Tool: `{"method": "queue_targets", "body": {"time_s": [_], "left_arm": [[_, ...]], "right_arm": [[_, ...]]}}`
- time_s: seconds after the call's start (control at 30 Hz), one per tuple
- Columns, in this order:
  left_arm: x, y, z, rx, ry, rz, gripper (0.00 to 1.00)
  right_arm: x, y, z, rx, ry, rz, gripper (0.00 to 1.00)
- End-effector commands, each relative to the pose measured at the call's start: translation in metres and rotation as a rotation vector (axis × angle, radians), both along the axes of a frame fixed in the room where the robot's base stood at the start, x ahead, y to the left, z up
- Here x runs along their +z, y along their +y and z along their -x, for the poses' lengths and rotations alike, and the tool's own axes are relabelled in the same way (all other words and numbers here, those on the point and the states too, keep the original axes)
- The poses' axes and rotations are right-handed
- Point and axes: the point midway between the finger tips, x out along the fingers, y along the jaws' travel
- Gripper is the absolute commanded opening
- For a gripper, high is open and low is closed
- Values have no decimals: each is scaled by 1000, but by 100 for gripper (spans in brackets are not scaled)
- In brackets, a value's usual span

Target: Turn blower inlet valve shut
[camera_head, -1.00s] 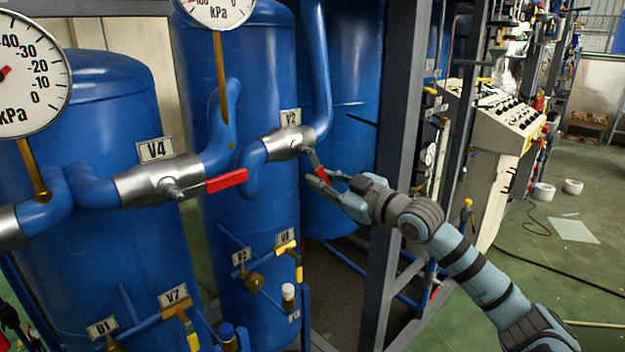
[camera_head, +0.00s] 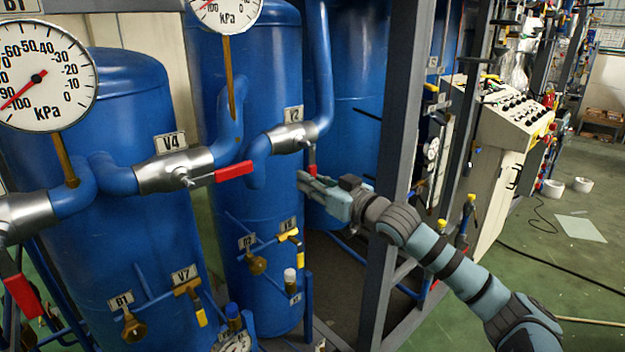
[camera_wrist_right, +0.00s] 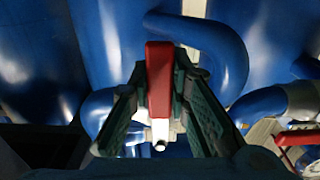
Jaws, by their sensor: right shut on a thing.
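The silver valve body (camera_head: 297,137) labelled V2 sits on a blue pipe in front of the middle blue tank. Its red lever handle (camera_head: 311,159) hangs nearly straight down, crosswise to the pipe. My right gripper (camera_head: 306,182) is at the lower end of this handle, coming from the right. In the right wrist view the red handle (camera_wrist_right: 159,80) lies between the two dark green fingers of my right gripper (camera_wrist_right: 162,98), which are shut on it. The fingers partly hide the handle's end in the head view. My left gripper is not in view.
Valve V4 (camera_head: 172,170) has a red handle (camera_head: 233,172) pointing right, near V2. Another red handle (camera_head: 22,297) hangs at lower left. Pressure gauges (camera_head: 45,78) stand above the pipes. A grey frame post (camera_head: 398,150) rises close behind my right arm.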

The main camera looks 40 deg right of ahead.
Motion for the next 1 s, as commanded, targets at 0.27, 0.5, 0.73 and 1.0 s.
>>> {"method": "queue_targets", "body": {"time_s": [0.27,0.5,0.73,1.0], "left_arm": [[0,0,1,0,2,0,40],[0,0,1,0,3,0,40],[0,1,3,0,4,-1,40],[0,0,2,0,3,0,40]], "right_arm": [[0,2,-1,5,0,-10,0],[0,2,-1,4,0,-7,38],[3,2,-1,3,-1,-5,38],[63,2,-1,4,-6,-8,38]]}}
